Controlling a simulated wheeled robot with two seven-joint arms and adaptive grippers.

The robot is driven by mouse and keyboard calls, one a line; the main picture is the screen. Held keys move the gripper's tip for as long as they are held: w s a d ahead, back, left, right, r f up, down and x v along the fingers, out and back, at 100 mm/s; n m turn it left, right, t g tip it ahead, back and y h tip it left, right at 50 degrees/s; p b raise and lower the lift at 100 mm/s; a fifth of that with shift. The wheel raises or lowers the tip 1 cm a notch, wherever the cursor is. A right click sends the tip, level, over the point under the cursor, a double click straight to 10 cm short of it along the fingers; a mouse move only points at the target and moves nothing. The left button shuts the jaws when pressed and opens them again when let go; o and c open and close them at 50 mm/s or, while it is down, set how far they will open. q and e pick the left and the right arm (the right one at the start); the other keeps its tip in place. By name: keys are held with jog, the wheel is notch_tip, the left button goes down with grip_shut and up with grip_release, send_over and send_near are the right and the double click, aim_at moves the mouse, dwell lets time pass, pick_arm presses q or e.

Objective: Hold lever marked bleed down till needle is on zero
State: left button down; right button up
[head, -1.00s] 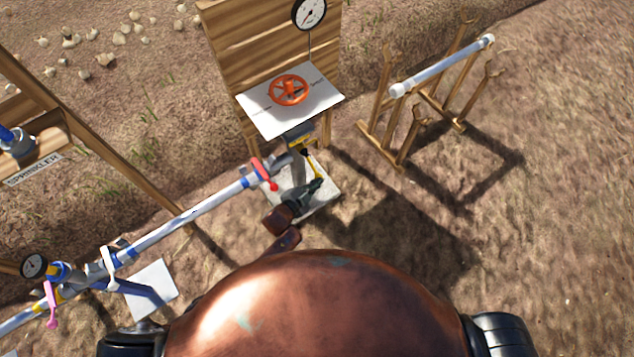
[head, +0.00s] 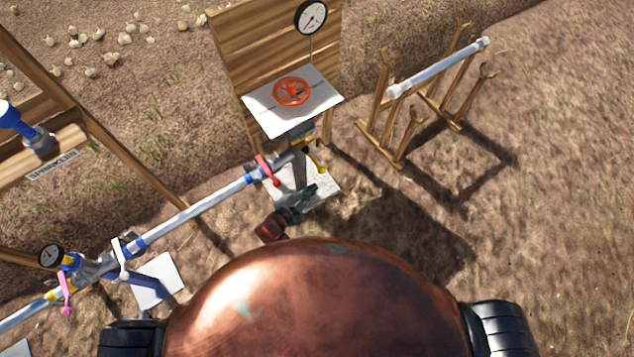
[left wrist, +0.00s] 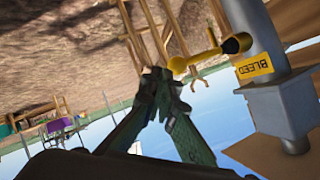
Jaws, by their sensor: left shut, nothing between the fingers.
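The yellow bleed lever (head: 317,163) hangs below the white plate on the wooden stand; in the left wrist view the lever (left wrist: 200,57) sits beside a grey pipe with a yellow BLEED label (left wrist: 255,67). My left gripper (head: 311,190) is shut and empty, just below the lever's free end in the head view. In the left wrist view its fingertips (left wrist: 158,74) are close to the lever's end; whether they touch is unclear. A round gauge (head: 311,17) tops the stand; its needle points lower left, its numbers too small to read. My right gripper is out of view.
A red lever (head: 267,170) is on the pipe just left. A second gauge (head: 50,255) and a pink lever (head: 66,293) are farther left. A wooden rack (head: 405,128) holds a pipe at right.

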pick_arm(q)
jog(key=v, duration=0.4)
jog(key=shift+s+d+p, duration=0.1)
jog(key=shift+s+p, duration=0.05)
jog(key=shift+p, duration=0.2)
jog(key=s+a+f+n+g+y, duration=0.1)
jog(key=s+a+f+n+y, duration=0.15)
jog(key=a+f, duration=0.5)
jog(key=s+a+f+n+g+y, duration=0.1)
jog(key=s+a+f+n, duration=0.15)
jog(key=a+f, duration=0.5)
jog(key=s+a+f+n+g+y, duration=0.25)
jog(key=s+a+f, duration=0.55)
jog(key=s+f, duration=0.45)
jog(key=s+a+f+n+g, duration=0.1)
jog(key=s+a+f+n, duration=0.1)
jog(key=s, duration=0.8)
jog(key=s+a+f+n+g+y, duration=0.1)
jog(key=s+a+f, duration=0.3)
jog(key=s, duration=0.7)
jog(key=s+a+f+n+g+y, duration=0.1)
jog(key=s+a+f+n+g, duration=0.2)
jog(key=s, duration=0.8)
notch_tip(320, 180, down, 2)
jog(key=shift+a+f, duration=0.1)
jog(key=shift+a, duration=0.25)
jog(key=shift+s, duration=0.1)
